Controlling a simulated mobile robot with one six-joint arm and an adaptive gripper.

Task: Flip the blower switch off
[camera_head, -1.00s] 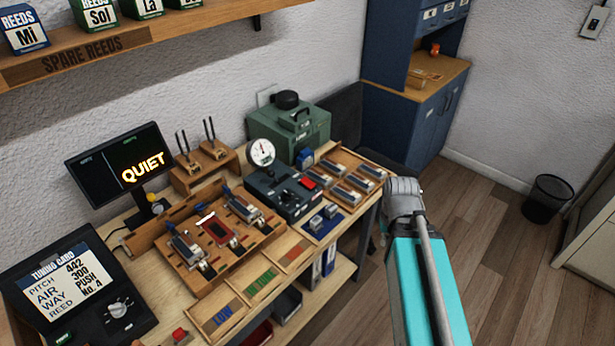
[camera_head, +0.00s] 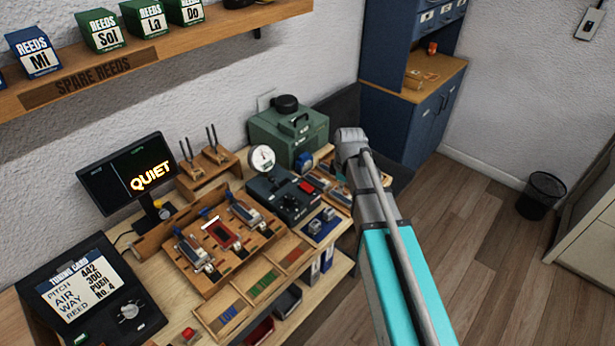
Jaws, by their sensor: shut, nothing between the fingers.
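A dark control box (camera_head: 283,199) sits on the bench near its right part, with a round white pressure gauge (camera_head: 262,158) at its back left. A red switch (camera_head: 306,187) is on the right of its top; its on or off position is too small to tell. A green box (camera_head: 288,130) with a black cap, perhaps the blower, stands behind. My arm's teal and grey link reaches up from the lower right, its grey end just right of the control box in the picture. My gripper does not show.
A reed rack (camera_head: 215,278) and a monitor (camera_head: 128,172) reading QUIET stand left of the control box. A tray of metal parts (camera_head: 325,172) lies right, partly behind my arm. A shelf (camera_head: 180,50) overhangs the back left. The floor at right is clear except a bin (camera_head: 541,192).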

